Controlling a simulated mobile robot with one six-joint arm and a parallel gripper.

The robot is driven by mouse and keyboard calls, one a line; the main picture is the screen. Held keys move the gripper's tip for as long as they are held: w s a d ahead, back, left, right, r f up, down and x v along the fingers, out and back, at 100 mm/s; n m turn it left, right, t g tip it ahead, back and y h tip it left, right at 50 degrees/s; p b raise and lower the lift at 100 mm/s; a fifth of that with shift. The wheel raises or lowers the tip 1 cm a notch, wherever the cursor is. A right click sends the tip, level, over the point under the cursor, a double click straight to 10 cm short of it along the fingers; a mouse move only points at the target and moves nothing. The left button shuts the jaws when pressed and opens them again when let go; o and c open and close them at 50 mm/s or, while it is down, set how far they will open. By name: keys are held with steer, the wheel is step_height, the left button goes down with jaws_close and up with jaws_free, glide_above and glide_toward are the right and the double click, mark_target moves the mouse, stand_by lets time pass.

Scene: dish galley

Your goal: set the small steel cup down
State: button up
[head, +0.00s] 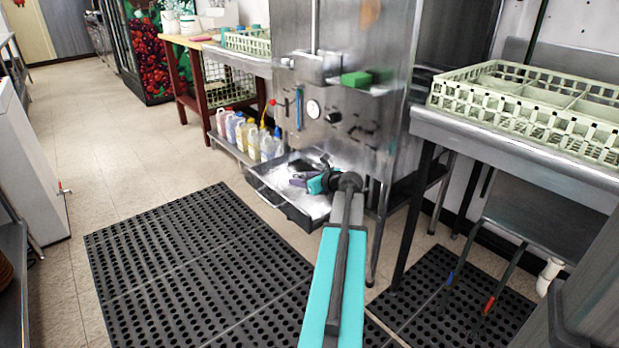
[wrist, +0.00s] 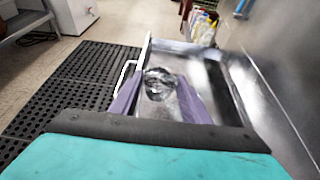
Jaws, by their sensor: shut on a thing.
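My gripper (wrist: 160,98) shows two purple fingers in the wrist view, shut on the small steel cup (wrist: 158,84) between them. The cup is shiny with a dark opening facing the camera. Behind and below it is an open steel drawer or tray (wrist: 146,58) with a handle at its left side. In the head view my gripper (head: 302,179) is over this drawer (head: 268,196), below the steel machine. The cup cannot be made out clearly there. I cannot tell whether the cup touches the drawer's bottom.
Several coloured bottles (head: 251,137) stand on a low shelf left of the drawer. A steel table with a pale green dish rack (head: 530,110) is at the right. Black perforated mats (head: 190,265) cover the floor. Open tiled floor (head: 110,140) lies at the left.

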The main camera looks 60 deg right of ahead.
steer(key=w+a+r+n+y+p, duration=0.25)
steer(key=w+a+r+p, duration=0.4)
steer(key=a, duration=0.45)
steer(key=w+a+r+n+y+p, duration=0.25)
steer(key=w+a+r+p, duration=0.25)
steer(key=a+r+p, duration=0.45)
steer(key=w+a+r+n+y+p, duration=0.25)
steer(key=w+a+r+p, duration=0.3)
steer(key=a, duration=0.65)
steer(key=a+r+n+g+y+p, duration=0.1)
steer(key=a+r+n+y+p, duration=0.1)
steer(key=a+r+p, duration=0.4)
steer(key=a+r+n+g+y+p, duration=0.2)
steer(key=a+r+p, duration=0.5)
steer(key=a, duration=1)
steer(key=a+r+n+g+y+p, duration=0.1)
steer(key=a+r+n+y+p, duration=0.2)
steer(key=a+r+p, duration=0.4)
steer(key=a, duration=0.4)
steer(key=shift+w+a+r+g+y, duration=0.15)
steer(key=shift+a+r+g+y, duration=0.1)
steer(key=shift+r+g+y, duration=0.15)
steer(key=shift+f, duration=0.1)
